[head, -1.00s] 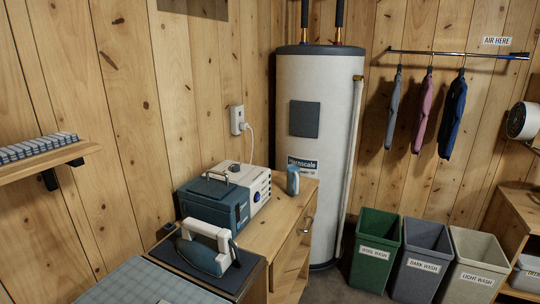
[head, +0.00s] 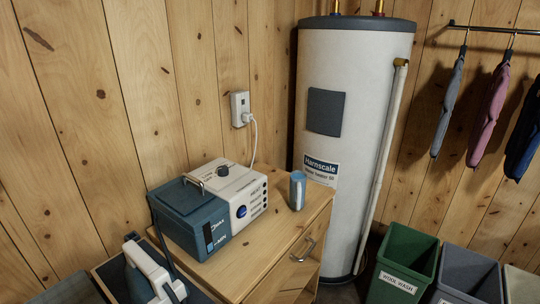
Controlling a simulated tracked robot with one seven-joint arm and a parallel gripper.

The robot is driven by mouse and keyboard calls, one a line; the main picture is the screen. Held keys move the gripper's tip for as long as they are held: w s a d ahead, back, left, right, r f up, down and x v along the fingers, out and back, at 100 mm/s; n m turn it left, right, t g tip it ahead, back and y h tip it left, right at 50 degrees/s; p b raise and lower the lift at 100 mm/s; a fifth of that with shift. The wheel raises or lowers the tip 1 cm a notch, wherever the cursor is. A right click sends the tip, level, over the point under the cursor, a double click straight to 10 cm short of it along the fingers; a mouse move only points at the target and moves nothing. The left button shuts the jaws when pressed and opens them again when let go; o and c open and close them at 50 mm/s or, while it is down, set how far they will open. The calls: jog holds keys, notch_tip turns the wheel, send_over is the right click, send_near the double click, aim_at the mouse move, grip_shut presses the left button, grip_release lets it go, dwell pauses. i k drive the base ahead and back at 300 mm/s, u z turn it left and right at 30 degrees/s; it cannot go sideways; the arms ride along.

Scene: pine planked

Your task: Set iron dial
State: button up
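An iron (head: 150,272) with a white handle and blue body shows at the bottom left, partly cut off by the frame edge. It rests on a dark pad (head: 110,270). A blue and white steam station (head: 200,215) stands on the wooden cabinet to its right. A dark round dial (head: 223,171) sits on the station's white top, and a blue round knob (head: 241,211) is on its white front. The dial markings are too small to read. My gripper is not in view.
A white cord runs up to a wall socket (head: 240,108). The water heater (head: 345,130) stands behind, with a green bin (head: 402,265) at lower right.

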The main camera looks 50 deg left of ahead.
aim_at(222, 170)
jog(key=z, duration=0.3)
jog(key=i, duration=0.2)
jog(key=u, duration=2.95)
jog(key=i, duration=1)
jog(key=z, duration=0.15)
jog(key=k, duration=0.9)
jog(key=u, duration=0.2)
jog(key=i, duration=0.25)
jog(key=z, duration=0.1)
